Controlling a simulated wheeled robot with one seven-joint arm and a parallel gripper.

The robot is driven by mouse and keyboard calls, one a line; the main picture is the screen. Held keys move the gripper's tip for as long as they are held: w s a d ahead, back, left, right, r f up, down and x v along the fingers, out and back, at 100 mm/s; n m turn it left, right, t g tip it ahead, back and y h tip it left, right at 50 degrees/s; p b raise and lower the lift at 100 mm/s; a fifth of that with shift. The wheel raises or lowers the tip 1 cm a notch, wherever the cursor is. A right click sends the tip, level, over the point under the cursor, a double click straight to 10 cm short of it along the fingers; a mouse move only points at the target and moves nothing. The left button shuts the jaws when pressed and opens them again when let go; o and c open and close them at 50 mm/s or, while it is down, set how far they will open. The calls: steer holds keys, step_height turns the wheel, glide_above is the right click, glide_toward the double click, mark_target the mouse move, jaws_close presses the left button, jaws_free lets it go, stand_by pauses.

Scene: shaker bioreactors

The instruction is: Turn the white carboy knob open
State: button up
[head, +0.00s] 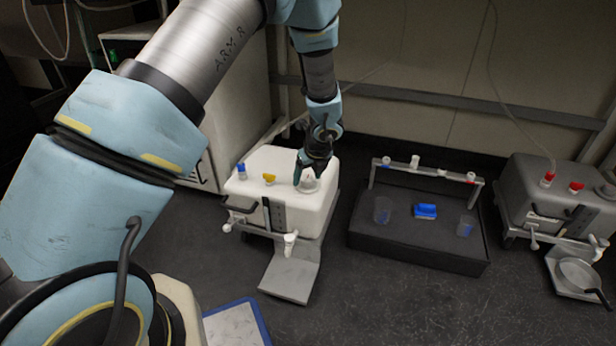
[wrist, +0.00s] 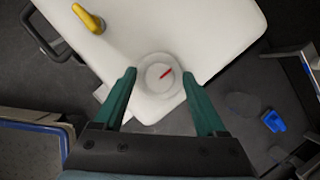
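The white carboy (head: 262,205) stands on a stand in the middle of the head view; its white top (wrist: 185,25) fills much of the wrist view. Its round white knob (wrist: 150,85) has a red mark pointing up and right, and also shows in the head view (head: 309,186), partly hidden by my gripper. My gripper (head: 304,176) points down over the knob. In the wrist view my gripper (wrist: 159,73) is open, with one green finger on either side of the knob. I cannot tell whether the fingers touch it.
A yellow lever (head: 269,178) and a blue cap (head: 242,171) sit on the carboy's left side. A dark tray (head: 415,252) with a rack and cups stands to the right. A grey carboy (head: 535,190) with red fittings is at far right. Dark floor lies in front.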

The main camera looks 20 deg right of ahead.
jaws_close()
stand_by(0.3)
steer(key=shift+r+p, duration=0.1)
steer(key=shift+p, duration=0.3)
steer(key=shift+r+n+y+p, duration=0.15)
steer(key=shift+n+y+p, duration=0.25)
steer(key=shift+n+p, duration=0.7)
steer(key=shift+d+n+y+p, duration=0.1)
steer(key=shift+n+y+p, duration=0.2)
steer(key=shift+n+p, duration=0.6)
steer(key=n+g+y+p, duration=0.1)
steer(key=n+p, duration=0.2)
steer(key=n, duration=0.1)
steer(key=shift+d+p, duration=0.1)
steer(key=shift+p, duration=0.25)
steer(key=n, duration=0.1)
steer(key=n+g+y, duration=0.1)
steer(key=n, duration=0.1)
steer(key=n+p, duration=0.1)
steer(key=shift+w+f+n+g, duration=0.15)
steer(key=shift+f+n+g, duration=0.15)
steer(key=shift+n+g, duration=0.1)
steer(key=n+g, duration=0.1)
steer(key=n, duration=0.4)
steer(key=shift+w+d+g+y, duration=0.1)
steer(key=shift+g+y, duration=0.3)
